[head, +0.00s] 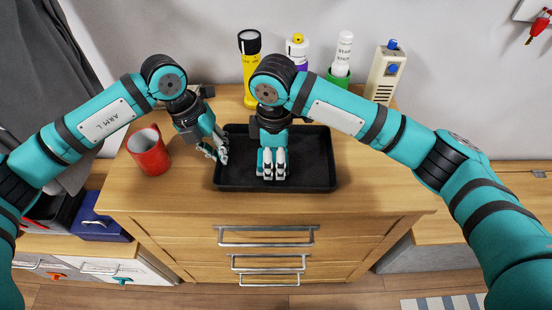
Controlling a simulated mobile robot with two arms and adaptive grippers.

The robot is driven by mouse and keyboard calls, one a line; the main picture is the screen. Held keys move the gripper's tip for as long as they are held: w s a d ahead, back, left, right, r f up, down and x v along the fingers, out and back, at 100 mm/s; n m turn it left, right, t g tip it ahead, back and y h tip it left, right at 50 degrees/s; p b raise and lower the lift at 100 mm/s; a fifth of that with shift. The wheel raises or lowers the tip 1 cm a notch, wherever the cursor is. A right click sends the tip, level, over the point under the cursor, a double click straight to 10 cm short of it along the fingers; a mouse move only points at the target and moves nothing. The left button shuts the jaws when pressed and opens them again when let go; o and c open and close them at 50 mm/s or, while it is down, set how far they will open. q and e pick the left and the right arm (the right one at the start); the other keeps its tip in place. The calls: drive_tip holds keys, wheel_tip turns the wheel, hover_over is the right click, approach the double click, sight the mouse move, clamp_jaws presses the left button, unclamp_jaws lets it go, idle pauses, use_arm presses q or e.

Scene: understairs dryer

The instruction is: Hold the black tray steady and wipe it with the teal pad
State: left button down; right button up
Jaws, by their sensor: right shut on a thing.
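The black tray (312,160) lies flat on the wooden dresser top. My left gripper (217,153) is at the tray's left rim, pointing down. Whether its fingers are closed on the rim is not clear. My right gripper (272,172) points down over the middle-left of the tray, its pale fingers low near the tray floor. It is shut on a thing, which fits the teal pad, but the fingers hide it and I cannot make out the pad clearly.
A red mug (149,153) stands left of the tray. Along the wall stand a black-and-yellow bottle (250,68), a white-and-purple bottle (297,52), a white bottle in a green holder (341,60) and a beige box (385,75). The dresser top right of the tray is clear.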

use_arm(q)
drive_tip(key=shift+d+r, duration=0.1)
use_arm(e)
drive_tip(key=shift+s+a+f, duration=0.15)
drive_tip(key=shift+a+f, duration=0.1)
drive_tip(key=shift+a, duration=0.25)
drive_tip(key=shift+f, duration=0.1)
drive_tip(key=shift+a, duration=0.1)
drive_tip(key=shift+r, duration=2.65)
use_arm(q)
drive_tip(key=c, duration=1.4)
unclamp_jaws()
